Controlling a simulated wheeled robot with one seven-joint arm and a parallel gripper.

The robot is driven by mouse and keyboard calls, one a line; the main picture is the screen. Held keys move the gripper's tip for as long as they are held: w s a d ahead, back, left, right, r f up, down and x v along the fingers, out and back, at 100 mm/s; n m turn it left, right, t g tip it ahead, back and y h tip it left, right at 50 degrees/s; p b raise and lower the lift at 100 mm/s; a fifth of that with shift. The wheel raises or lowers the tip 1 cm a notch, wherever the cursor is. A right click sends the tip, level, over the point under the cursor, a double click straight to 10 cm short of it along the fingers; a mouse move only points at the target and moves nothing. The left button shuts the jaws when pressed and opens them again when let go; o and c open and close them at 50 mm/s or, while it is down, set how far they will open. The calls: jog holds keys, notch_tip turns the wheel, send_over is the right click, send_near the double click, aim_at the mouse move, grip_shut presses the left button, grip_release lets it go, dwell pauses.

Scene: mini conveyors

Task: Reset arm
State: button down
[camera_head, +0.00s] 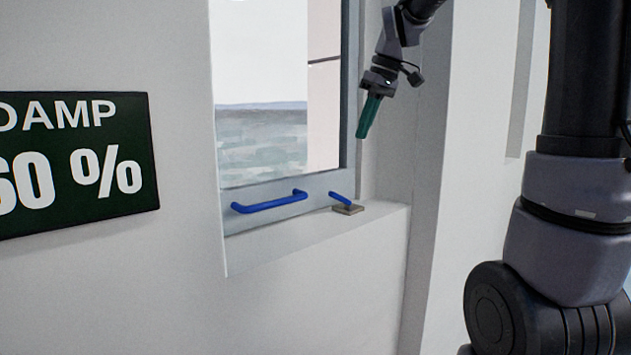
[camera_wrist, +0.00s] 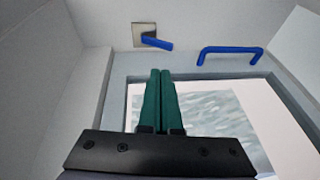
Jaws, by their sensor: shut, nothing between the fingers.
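My gripper (camera_head: 368,117) has green fingers and hangs in front of the right side of the window, above the sill. In the wrist view the two green fingers (camera_wrist: 160,75) are pressed together with nothing between them. A blue latch lever (camera_head: 340,198) on a metal plate sits at the sill's right end. It also shows in the wrist view (camera_wrist: 157,43), just beyond the fingertips and apart from them. A blue bar handle (camera_head: 270,202) is fixed to the window's lower frame; the wrist view shows it (camera_wrist: 230,50) right of the fingers.
The window (camera_head: 262,140) looks closed in its recess. The white sill (camera_head: 375,222) is otherwise bare. A dark sign (camera_head: 75,160) reading "DAMP 60 %" hangs on the wall at left. A recess side wall (camera_wrist: 40,70) stands left of the gripper in the wrist view.

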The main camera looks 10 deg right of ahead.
jog(key=s+d+f+m+t, duration=0.2)
jog(key=s+m, duration=0.3)
jog(key=s, duration=0.4)
jog(key=s+d+f+m+t+h, duration=0.1)
jog(key=s+d+f+m+t, duration=0.1)
jog(key=s+m, duration=0.3)
jog(key=s+d, duration=0.1)
jog(key=s, duration=0.3)
jog(key=shift+s+d+f+m+t, duration=0.25)
jog(key=shift+d+f+m+t, duration=0.05)
jog(key=shift+d+t, duration=0.1)
jog(key=shift+a, duration=0.1)
